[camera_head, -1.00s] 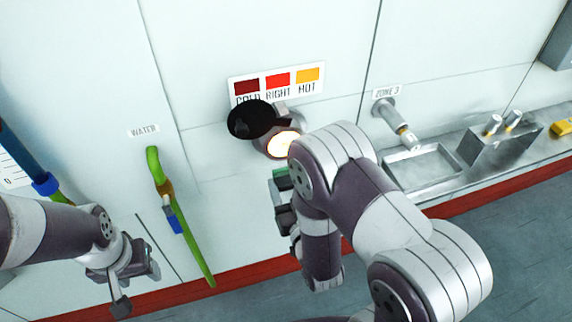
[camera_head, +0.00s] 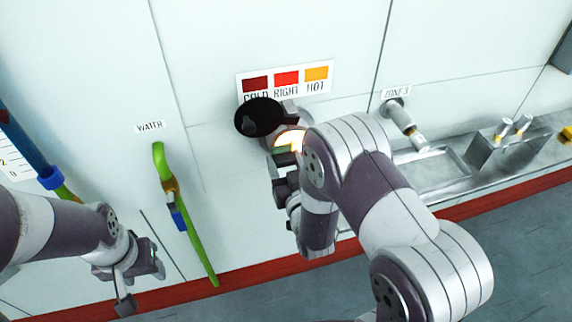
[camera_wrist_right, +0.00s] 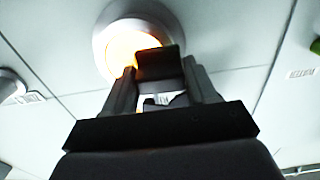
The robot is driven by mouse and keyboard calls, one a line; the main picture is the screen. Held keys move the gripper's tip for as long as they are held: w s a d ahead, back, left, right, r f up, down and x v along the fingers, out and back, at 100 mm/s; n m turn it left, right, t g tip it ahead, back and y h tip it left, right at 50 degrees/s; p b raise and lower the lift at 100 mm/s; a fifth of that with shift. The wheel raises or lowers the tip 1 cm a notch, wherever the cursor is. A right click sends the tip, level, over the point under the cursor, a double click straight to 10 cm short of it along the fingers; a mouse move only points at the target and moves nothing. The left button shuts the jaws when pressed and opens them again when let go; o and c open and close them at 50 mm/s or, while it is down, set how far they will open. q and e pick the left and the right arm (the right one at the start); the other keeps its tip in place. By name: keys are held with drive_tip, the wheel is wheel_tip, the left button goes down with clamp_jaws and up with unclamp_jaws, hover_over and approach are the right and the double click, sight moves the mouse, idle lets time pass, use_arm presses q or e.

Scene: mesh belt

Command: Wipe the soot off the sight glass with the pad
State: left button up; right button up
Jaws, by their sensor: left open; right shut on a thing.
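The sight glass (camera_head: 290,138) glows pale yellow in a grey round housing on the wall. My right arm hides its right side. It also glows in the right wrist view (camera_wrist_right: 124,48). My right gripper (camera_head: 286,178) is shut on the pad (camera_head: 284,157), whose green edge shows just below the glass. In the right wrist view the pad (camera_wrist_right: 160,64) looks dark between the fingers and overlaps the glass's lower right. I cannot tell whether it touches the glass. Soot is hard to make out. My left gripper (camera_head: 143,274) is open and empty, low at the left.
A black round cover (camera_head: 258,117) sits beside the glass at upper left. A colour chart (camera_head: 286,80) is above it. A green hose (camera_head: 190,225) hangs at left. A pipe stub (camera_head: 404,122) and a metal ledge with a tray (camera_head: 436,172) lie to the right.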

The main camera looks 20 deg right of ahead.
drive_tip(key=shift+w+b, duration=0.3)
drive_tip(key=shift+w, duration=0.7)
idle(0.3)
drive_tip(key=shift+d+b, duration=0.55)
drive_tip(key=shift+d, duration=2.5)
drive_tip(key=shift+a+b, duration=0.35)
drive_tip(key=shift+a, duration=2.8)
drive_tip(key=shift+d, duration=0.1)
drive_tip(key=shift+s, duration=0.25)
drive_tip(key=shift+s+d, duration=0.1)
drive_tip(key=shift+s, duration=2.65)
